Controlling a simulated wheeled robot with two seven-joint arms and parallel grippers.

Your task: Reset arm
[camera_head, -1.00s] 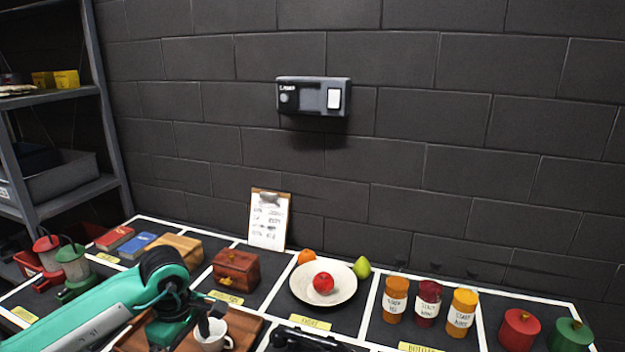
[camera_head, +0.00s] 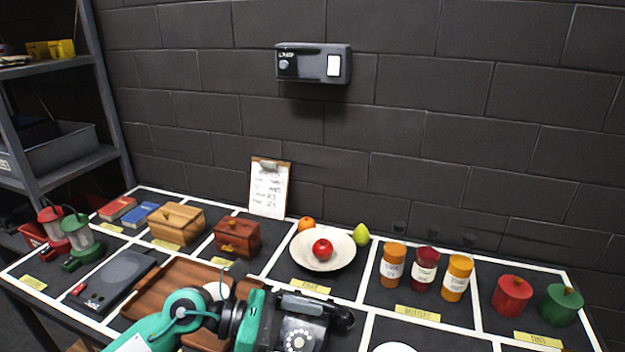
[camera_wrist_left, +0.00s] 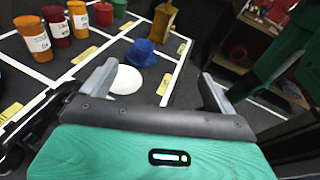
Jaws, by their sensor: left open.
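My left arm comes in from the bottom left in the head view, low over the front of the table. Its teal left gripper (camera_head: 285,305) is beside the black rotary telephone (camera_head: 300,335), at the tray's right end; its fingertips are hard to make out there. In the left wrist view the two grey fingers of my left gripper (camera_wrist_left: 155,84) are wide apart with nothing held between them. Beyond them lie a white plate (camera_wrist_left: 127,80) and a blue object (camera_wrist_left: 140,54). My right gripper is not in view.
A wooden tray (camera_head: 160,290) with a partly hidden white mug lies beside the arm. Behind are a fruit plate (camera_head: 345,255), several jars (camera_head: 425,270) and a wooden chest (camera_head: 237,238). A grey box with a white button (camera_head: 334,65) hangs on the wall, with free space below.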

